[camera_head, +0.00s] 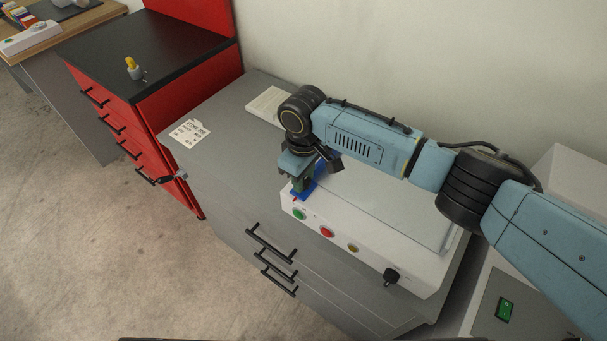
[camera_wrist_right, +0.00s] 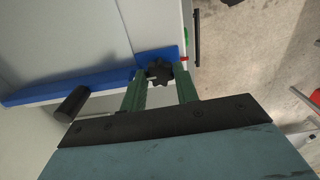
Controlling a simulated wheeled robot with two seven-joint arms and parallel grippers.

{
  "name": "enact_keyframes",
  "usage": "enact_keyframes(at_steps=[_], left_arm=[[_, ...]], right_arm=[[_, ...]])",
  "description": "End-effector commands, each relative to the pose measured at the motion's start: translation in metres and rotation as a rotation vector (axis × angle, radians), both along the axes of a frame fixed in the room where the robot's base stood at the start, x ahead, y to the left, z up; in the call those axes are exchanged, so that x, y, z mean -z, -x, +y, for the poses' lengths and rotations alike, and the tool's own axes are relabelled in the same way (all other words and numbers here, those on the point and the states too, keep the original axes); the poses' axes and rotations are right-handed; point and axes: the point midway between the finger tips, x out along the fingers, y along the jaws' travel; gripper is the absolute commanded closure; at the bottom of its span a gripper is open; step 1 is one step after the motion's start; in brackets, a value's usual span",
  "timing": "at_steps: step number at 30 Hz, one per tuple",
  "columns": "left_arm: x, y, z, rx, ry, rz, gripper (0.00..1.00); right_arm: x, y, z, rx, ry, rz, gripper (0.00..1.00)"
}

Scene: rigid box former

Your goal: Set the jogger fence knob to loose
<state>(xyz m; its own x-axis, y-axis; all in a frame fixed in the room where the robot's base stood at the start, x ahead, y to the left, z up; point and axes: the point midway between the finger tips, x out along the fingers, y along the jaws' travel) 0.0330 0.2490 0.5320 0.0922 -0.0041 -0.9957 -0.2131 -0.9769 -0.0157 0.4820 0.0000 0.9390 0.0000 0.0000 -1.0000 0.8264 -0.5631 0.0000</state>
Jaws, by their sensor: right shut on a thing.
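The box former is a white machine (camera_head: 375,252) with a flat grey top, standing on the grey cabinet. The blue jogger fence (camera_head: 306,193) lies along its left side and shows as a long blue strip in the right wrist view (camera_wrist_right: 60,87). A black lobed knob (camera_wrist_right: 158,72) sits on the fence's end, beside a small red mark (camera_wrist_right: 183,59). My right gripper (camera_head: 300,190) points down over that end and hides the knob in the head view. In the wrist view its green fingers (camera_wrist_right: 160,80) are shut on the knob, one on each side. Which setting the knob is at cannot be told.
A black cylindrical handle (camera_wrist_right: 72,103) stands by the fence. The machine's front has a green button (camera_head: 299,214), a red button (camera_head: 327,232) and a black dial (camera_head: 391,277). A printed card (camera_head: 189,132) lies on the cabinet left. A red drawer cabinet (camera_head: 175,125) stands beyond.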

Motion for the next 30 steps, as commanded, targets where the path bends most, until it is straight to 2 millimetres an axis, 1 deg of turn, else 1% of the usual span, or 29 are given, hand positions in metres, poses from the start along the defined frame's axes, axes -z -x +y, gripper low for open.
enact_keyframes(at_steps=[8, 18, 30], left_arm=[[-0.01, 0.0, 0.0, 0.0, 0.0, 0.0, 0.64], [-0.023, 0.0, 0.0, 0.0, 0.0, 0.0, 0.64], [-0.03, 0.001, 0.0, 0.0, 0.0, 0.001, 0.64]], right_arm=[[-0.002, 0.001, 0.0, -0.154, 0.0, 0.002, 0.93], [-0.002, 0.0, 0.0, -0.467, 0.0, 0.002, 0.93], [-0.001, 0.0, 0.001, -0.847, -0.001, -0.001, 0.93]])
